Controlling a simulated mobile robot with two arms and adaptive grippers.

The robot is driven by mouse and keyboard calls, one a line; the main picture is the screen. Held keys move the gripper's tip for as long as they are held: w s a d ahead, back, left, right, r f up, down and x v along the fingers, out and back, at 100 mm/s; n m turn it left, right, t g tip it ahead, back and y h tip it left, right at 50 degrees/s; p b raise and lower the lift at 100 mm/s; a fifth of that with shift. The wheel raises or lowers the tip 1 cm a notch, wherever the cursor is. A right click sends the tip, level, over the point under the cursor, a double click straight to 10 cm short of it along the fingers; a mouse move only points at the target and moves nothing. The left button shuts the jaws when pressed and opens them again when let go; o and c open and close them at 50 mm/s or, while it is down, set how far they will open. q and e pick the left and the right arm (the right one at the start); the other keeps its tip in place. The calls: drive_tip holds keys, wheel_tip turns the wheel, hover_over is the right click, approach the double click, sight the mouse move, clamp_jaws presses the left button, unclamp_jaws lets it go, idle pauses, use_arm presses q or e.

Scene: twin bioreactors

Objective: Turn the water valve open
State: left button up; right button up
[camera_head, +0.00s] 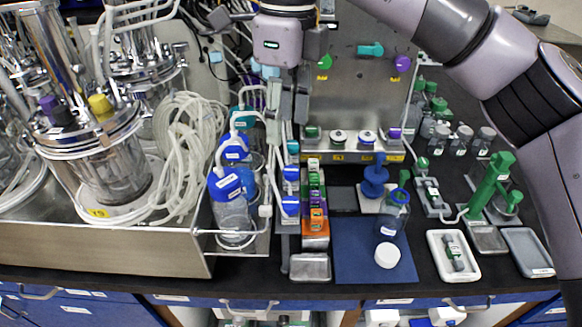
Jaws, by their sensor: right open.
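My right gripper (287,112) hangs fingers-down at the left edge of a grey metal panel (350,95). It is open, with nothing visible held between its fingers. The panel carries a green handle (324,63), a teal handle (370,49) lying sideways, and a purple handle (402,64). The labels are too small to read, so I cannot tell which is the water valve. The gripper is left of the green handle and appears apart from it. My left gripper is not in view.
Glass reactors (105,170) with coiled white tubing (185,145) crowd the left. Blue-capped bottles (230,200) stand below the gripper. A blue mat (350,262), a white tray (465,268) and a green stand (490,185) occupy the right. My right arm crosses the upper right.

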drive_tip(key=p, duration=0.3)
hover_over(290, 203)
wheel_tip(290, 203, down, 13)
drive_tip(key=shift+r, duration=0.15)
wheel_tip(290, 203, down, 2)
drive_tip(key=shift+f, duration=0.15)
drive_tip(key=shift+w+f, duration=0.1)
drive_tip(key=shift+f, duration=0.5)
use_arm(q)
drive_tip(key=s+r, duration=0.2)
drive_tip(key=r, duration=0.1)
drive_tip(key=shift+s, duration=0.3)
use_arm(e)
drive_tip(key=shift+c, duration=0.5)
